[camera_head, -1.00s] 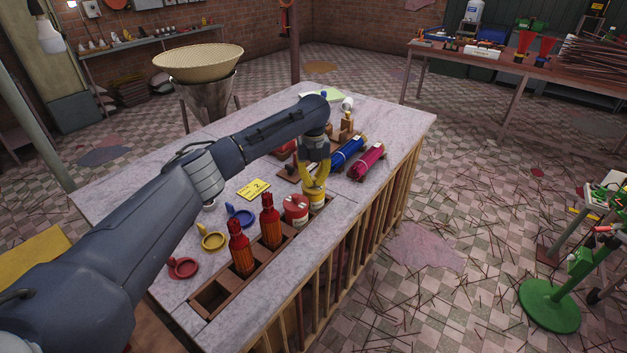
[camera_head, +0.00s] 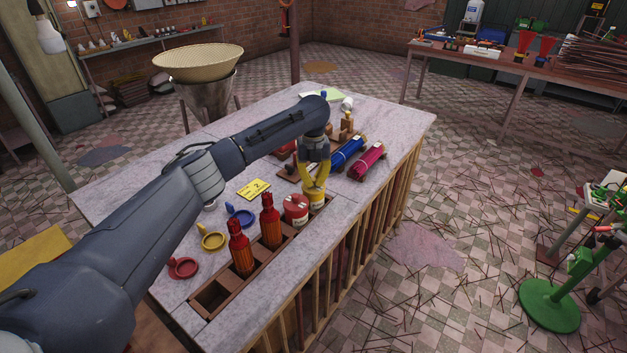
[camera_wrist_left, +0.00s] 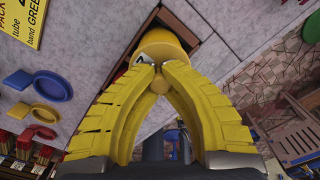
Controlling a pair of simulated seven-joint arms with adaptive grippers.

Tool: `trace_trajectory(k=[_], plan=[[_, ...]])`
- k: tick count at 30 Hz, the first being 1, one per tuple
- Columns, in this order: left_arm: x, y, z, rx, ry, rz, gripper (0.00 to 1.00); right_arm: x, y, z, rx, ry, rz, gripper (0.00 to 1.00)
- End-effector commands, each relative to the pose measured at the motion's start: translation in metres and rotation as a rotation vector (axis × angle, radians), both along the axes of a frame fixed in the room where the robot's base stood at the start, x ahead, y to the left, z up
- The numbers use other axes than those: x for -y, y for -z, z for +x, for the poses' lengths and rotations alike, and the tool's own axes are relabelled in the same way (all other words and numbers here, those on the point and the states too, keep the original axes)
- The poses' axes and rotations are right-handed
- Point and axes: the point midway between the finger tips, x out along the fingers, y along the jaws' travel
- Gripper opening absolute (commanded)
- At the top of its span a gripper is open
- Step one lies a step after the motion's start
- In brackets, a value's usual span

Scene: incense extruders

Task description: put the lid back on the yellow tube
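The yellow tube (camera_head: 315,203) stands in the far end slot of the wooden rack, with a pale band low on its side. My left gripper (camera_head: 314,187) is right above it, pointing down. In the left wrist view its yellow fingertips (camera_wrist_left: 163,71) come together around the small knob (camera_wrist_left: 157,85) of a yellow lid. A round yellow top (camera_wrist_left: 163,42) shows just past the fingertips, over the dark slot. The fingers hide the join, so I cannot tell whether the lid is seated on the tube. My right gripper is not in view.
The near slot (camera_head: 211,297) is empty. Blue and magenta rolls (camera_head: 367,160) lie beyond.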

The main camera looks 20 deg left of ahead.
Motion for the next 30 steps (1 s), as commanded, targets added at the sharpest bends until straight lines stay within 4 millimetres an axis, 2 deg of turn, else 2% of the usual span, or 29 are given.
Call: trace_trajectory(k=[26, 27, 30], plan=[[0.0001, 0.0011, 0.0000, 0.000, 0.000, 0.000, 0.00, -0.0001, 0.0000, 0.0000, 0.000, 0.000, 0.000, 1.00], [0.0001, 0.0011, 0.0000, 0.000, 0.000, 0.000, 0.08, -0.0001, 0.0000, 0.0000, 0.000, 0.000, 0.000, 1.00], [0.0001, 0.0011, 0.0000, 0.000, 0.000, 0.000, 0.19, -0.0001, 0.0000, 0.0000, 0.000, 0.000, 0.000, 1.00]])
